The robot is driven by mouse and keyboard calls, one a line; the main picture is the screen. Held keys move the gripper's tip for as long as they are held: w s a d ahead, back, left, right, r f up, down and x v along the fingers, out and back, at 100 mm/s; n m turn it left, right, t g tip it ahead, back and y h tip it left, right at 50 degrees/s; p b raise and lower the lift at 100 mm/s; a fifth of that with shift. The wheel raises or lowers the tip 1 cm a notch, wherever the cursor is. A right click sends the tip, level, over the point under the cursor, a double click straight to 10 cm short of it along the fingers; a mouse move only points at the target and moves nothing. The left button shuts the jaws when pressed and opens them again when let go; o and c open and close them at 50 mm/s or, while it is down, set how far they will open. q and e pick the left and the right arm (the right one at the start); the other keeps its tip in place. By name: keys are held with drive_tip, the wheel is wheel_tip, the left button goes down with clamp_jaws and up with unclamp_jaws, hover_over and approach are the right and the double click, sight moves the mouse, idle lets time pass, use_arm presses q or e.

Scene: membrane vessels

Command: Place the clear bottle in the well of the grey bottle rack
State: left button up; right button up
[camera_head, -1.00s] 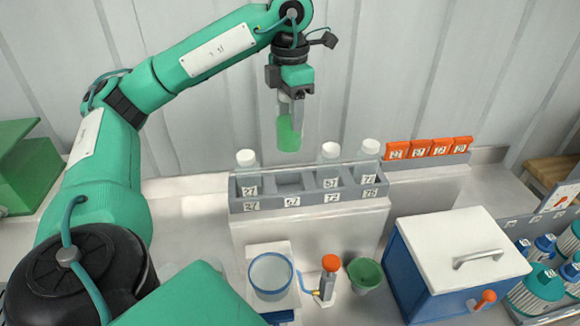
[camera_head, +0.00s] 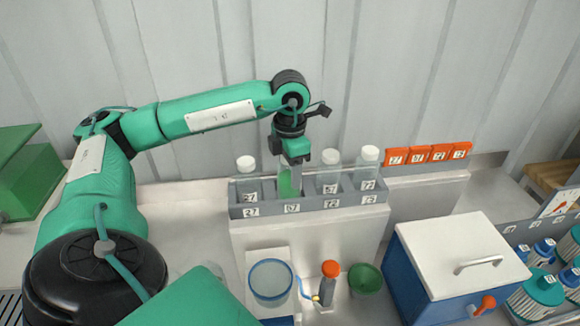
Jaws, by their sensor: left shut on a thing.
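The clear bottle (camera_head: 288,183), with green contents, is upright in the second well from the left of the grey bottle rack (camera_head: 268,208). The rack's front wall hides its lower part. My left gripper (camera_head: 294,162) points down over that well and is shut on the bottle's top. White-capped bottles (camera_head: 247,178) stand in the other wells, one left of my gripper and two to its right (camera_head: 329,175). My right gripper is not in view.
Orange tags (camera_head: 428,153) stand at the right end of the raised ledge. In front are a clear beaker (camera_head: 271,281), an orange-topped post (camera_head: 329,280), a green cup (camera_head: 365,280) and a blue box with a white lid (camera_head: 463,255). The wall is close behind.

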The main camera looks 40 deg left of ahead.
use_arm(q)
drive_tip(key=shift+f, duration=0.35)
